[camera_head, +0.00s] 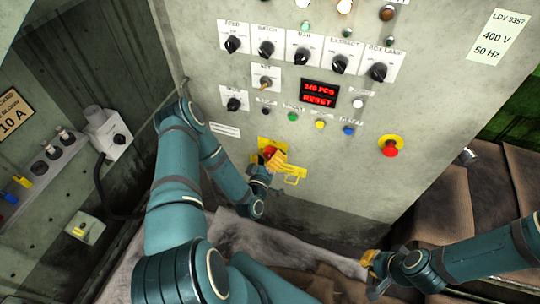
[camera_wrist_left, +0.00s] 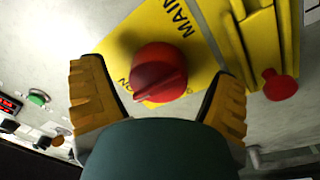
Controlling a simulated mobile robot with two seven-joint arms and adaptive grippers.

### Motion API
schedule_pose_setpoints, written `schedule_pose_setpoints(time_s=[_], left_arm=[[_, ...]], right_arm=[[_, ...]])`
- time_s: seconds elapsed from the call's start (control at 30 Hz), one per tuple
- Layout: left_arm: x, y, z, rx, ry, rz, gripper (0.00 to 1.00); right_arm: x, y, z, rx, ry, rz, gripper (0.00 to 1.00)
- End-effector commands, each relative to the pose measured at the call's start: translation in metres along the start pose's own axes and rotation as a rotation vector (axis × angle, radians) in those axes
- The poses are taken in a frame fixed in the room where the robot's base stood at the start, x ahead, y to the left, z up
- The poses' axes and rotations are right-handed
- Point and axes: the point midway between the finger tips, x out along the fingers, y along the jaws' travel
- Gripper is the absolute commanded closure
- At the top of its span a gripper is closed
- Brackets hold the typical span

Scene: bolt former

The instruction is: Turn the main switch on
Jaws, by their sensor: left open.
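The main switch is a red rotary knob (camera_wrist_left: 158,73) on a yellow plate (camera_wrist_left: 185,25) marked MAIN. In the head view the knob (camera_head: 269,151) sits low on the grey panel, partly covered by my left gripper. My left gripper (camera_head: 275,165) is open in front of it. In the left wrist view my left gripper's yellow fingers (camera_wrist_left: 160,95) stand on either side of the knob, with visible room between them and the knob. Whether a finger touches the plate cannot be told. My right gripper (camera_head: 372,275) is at the lower right, away from the panel.
A yellow hasp (camera_head: 293,173) sticks out just right of the switch. A red emergency button (camera_head: 390,148) on yellow is farther right. Black selector knobs, small coloured buttons and a red display (camera_head: 319,94) are above. A socket box (camera_head: 108,135) is on the left wall.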

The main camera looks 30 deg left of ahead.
Motion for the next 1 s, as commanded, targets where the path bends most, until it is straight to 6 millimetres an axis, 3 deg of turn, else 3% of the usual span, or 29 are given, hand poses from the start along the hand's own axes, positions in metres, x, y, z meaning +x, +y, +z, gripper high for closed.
schedule_pose_setpoints(time_s=[0.23, 0.7, 1.0], left_arm=[[-0.019, -0.001, 0.001, -0.001, -0.003, -0.003, 0.12], [-0.107, -0.001, 0.0, -0.002, 0.0, -0.005, 0.12], [-0.12, 0.0, 0.0, 0.001, 0.001, -0.001, 0.12]], right_arm=[[0.0, 0.0, 0.0, 0.0, 0.0, 0.0, 1.0], [0.0, 0.0, 0.0, 0.0, 0.0, 0.0, 1.0], [0.0, 0.0, 0.0, 0.0, 0.0, 0.0, 1.0]])
